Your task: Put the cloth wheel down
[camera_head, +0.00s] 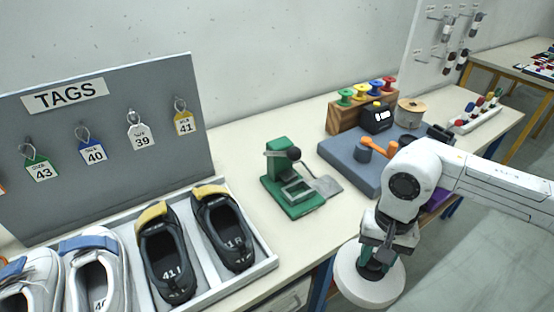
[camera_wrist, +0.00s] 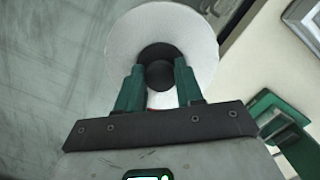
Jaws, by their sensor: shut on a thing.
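The cloth wheel is a thick white disc with a dark hub. In the head view the cloth wheel (camera_head: 350,284) hangs below my gripper (camera_head: 376,266), in front of the table's front edge. In the wrist view the cloth wheel (camera_wrist: 121,48) is at the top middle. The two green fingers of my gripper (camera_wrist: 160,84) are shut on its dark hub (camera_wrist: 160,75). The wheel is over the grey floor, apart from the table. The tips of the fingers are partly hidden in the head view.
A green clamp-like device (camera_head: 290,205) stands on the table (camera_head: 232,150) near its front edge. A blue-grey base (camera_head: 345,158) with an orange-handled tool stands further right. A white tray (camera_head: 262,268) of shoes is at the left. Bare tabletop lies behind the green device.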

